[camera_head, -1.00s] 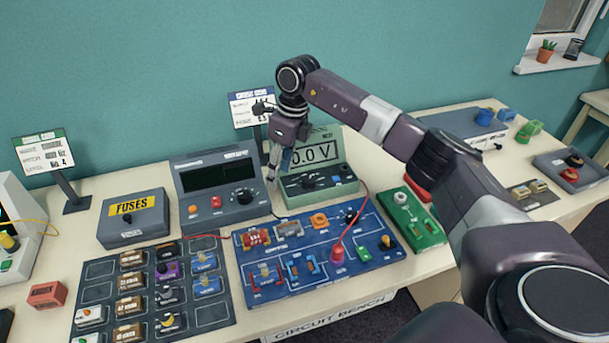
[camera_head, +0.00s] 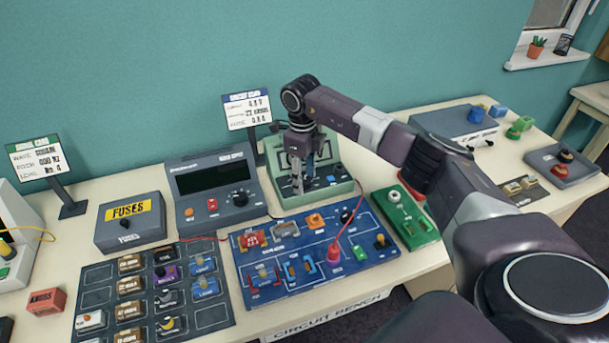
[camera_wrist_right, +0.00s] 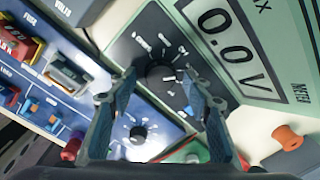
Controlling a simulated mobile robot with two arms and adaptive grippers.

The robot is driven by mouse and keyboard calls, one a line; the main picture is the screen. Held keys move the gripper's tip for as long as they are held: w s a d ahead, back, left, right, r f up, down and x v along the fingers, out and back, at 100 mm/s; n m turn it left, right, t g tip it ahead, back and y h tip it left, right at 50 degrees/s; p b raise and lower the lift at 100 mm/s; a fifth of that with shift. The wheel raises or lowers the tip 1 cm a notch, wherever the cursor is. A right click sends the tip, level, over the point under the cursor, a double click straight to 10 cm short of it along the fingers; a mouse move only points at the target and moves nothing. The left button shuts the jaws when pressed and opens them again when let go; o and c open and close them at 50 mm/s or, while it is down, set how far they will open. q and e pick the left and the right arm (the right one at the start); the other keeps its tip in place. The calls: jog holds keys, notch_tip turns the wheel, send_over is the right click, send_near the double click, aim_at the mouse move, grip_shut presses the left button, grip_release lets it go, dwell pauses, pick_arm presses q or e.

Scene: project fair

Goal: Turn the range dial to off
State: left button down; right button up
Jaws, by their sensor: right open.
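The green meter (camera_head: 343,189) stands at the back of the bench, its display mostly hidden behind my right arm in the head view. The right wrist view shows the display (camera_wrist_right: 234,40) reading 0.0 V. The dark round range dial (camera_wrist_right: 161,76) sits on the meter's dark panel with pale marks around it; I cannot read its setting clearly. My right gripper (camera_head: 303,184) is over the meter's front panel. In the right wrist view its two fingers (camera_wrist_right: 158,83) are apart, with the dial showing between their tips. Contact with the dial cannot be told. My left gripper is out of view.
A blue circuit board (camera_head: 310,283) with a red lead lies in front of the meter. A grey power supply (camera_head: 218,221) stands to its left and a green board (camera_head: 421,238) to its right. A sign card (camera_head: 246,109) stands behind.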

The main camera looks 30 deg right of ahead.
jog(key=c, duration=1.2)
jog(key=shift+o, duration=0.2)
jog(key=shift+n, duration=0.3)
jog(key=shift+d+f+n+b, duration=0.1)
jog(key=shift+n+b, duration=0.4)
jog(key=shift+b, duration=0.15)
jog(key=shift+n+b, duration=0.65)
jog(key=shift+n, duration=0.45)
jog(key=shift+n+b, duration=0.65)
jog(key=shift+n, duration=0.85)
